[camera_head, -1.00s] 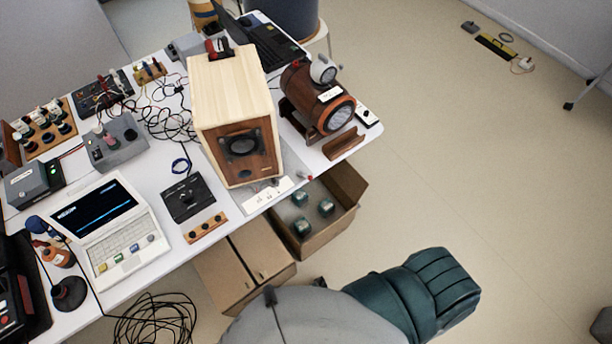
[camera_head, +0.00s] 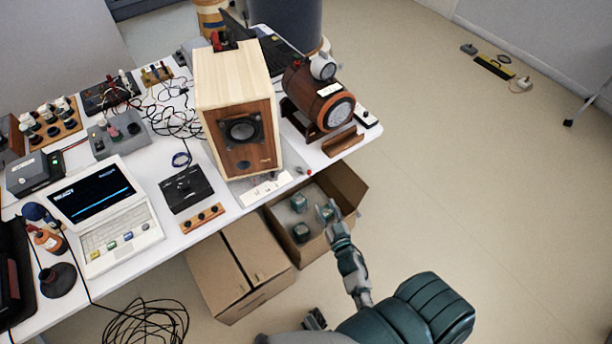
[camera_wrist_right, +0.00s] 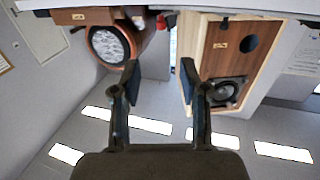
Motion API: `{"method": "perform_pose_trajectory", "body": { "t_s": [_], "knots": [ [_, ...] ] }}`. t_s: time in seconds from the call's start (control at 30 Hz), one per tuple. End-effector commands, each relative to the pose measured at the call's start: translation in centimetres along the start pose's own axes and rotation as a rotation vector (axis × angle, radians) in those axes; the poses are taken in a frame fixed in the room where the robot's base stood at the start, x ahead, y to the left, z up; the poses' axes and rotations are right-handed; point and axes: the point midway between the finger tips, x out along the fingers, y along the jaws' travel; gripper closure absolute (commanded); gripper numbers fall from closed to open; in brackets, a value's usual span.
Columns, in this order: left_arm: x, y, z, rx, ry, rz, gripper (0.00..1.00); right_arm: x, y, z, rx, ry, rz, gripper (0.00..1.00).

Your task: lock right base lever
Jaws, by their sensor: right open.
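The wooden speaker box (camera_head: 236,88) stands upright on the white table, its driver facing front. A small red-tipped piece (camera_head: 308,172) sits by its front right base corner and may be the right base lever; its lock state is too small to tell. In the wrist view a red piece (camera_wrist_right: 171,20) shows between the speaker (camera_wrist_right: 222,62) and a round drum-like unit. My right gripper (camera_head: 328,208) is below the table edge, over the open carton, apart from the red piece. Its two fingers (camera_wrist_right: 159,82) are spread and empty.
The brown drum-like unit (camera_head: 318,100) stands right of the speaker. An open carton (camera_head: 345,187) holding green-topped items and a closed carton (camera_head: 222,272) stand below the table's front edge. A laptop (camera_head: 105,215) and black control box (camera_head: 187,189) lie left.

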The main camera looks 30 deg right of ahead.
Motion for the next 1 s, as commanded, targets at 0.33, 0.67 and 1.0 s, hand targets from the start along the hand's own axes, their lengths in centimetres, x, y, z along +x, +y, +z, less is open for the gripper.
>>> {"method": "perform_pose_trajectory", "body": {
  "t_s": [0.33, 0.67, 1.0],
  "knots": [
    [-0.4, -0.2, -0.5, 0.0, 0.004, 0.004, 0.56, 8.0, -0.6, -0.3, -0.006, 0.003, -0.002, 0.56],
    [-2.1, -0.3, -1.8, -0.003, 0.014, 0.003, 0.56, 14.4, -0.4, 0.0, -0.004, 0.0, 0.0, 0.56],
    [-2.8, -0.3, -2.1, -0.004, 0.016, 0.003, 0.56, 16.0, -0.4, -0.1, -0.004, -0.001, 0.0, 0.56]
  ]
}}
